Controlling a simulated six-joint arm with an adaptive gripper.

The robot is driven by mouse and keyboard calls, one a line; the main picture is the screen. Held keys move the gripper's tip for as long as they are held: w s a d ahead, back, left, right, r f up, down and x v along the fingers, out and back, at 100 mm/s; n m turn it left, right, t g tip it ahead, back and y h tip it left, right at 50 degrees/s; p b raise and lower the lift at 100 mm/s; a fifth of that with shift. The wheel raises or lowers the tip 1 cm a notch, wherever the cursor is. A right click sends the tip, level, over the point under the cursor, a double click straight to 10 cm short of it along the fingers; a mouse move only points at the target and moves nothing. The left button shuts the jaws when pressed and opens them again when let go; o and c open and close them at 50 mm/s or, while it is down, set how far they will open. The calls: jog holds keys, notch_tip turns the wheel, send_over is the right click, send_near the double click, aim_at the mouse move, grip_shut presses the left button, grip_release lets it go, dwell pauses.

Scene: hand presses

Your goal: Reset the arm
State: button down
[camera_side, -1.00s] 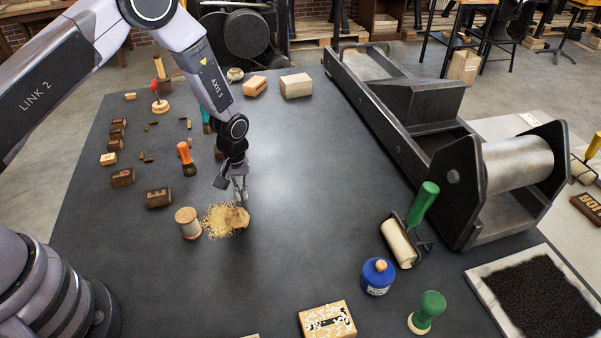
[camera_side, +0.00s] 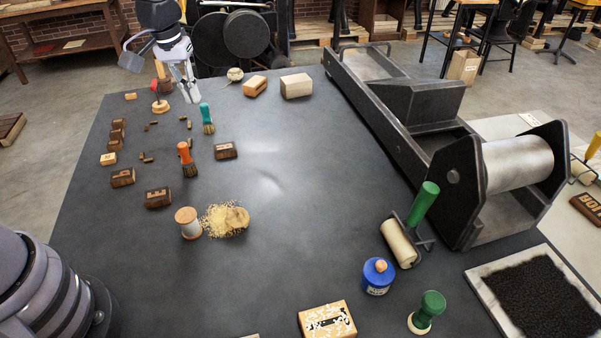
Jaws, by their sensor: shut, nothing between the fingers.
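My gripper (camera_side: 189,92) is at the far left of the dark table (camera_side: 310,240), raised near its back edge. Its fingers are shut with nothing between them. Most of my arm is outside the picture.
Wooden type blocks (camera_side: 158,198), an orange-handled brush (camera_side: 187,160) and a teal-handled brush (camera_side: 207,118) stand on the left. A spool (camera_side: 188,222) touches a straw-coloured pile (camera_side: 226,219). A large press (camera_side: 450,150) fills the right. The table's middle is clear.

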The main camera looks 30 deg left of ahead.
jog(key=s+a+r+m+t, duration=0.2)
jog(key=s+a+r, duration=0.1)
jog(key=s+r, duration=0.7)
jog(key=s+a+r+m+t, duration=0.1)
jog(key=s+r+m, duration=0.1)
jog(key=s, duration=1.1)
jog(key=shift+s+a+r+m+t, duration=0.2)
jog(key=shift+s+r+m+t, duration=0.15)
jog(key=shift+s+m+t, duration=0.05)
dwell(1.0)
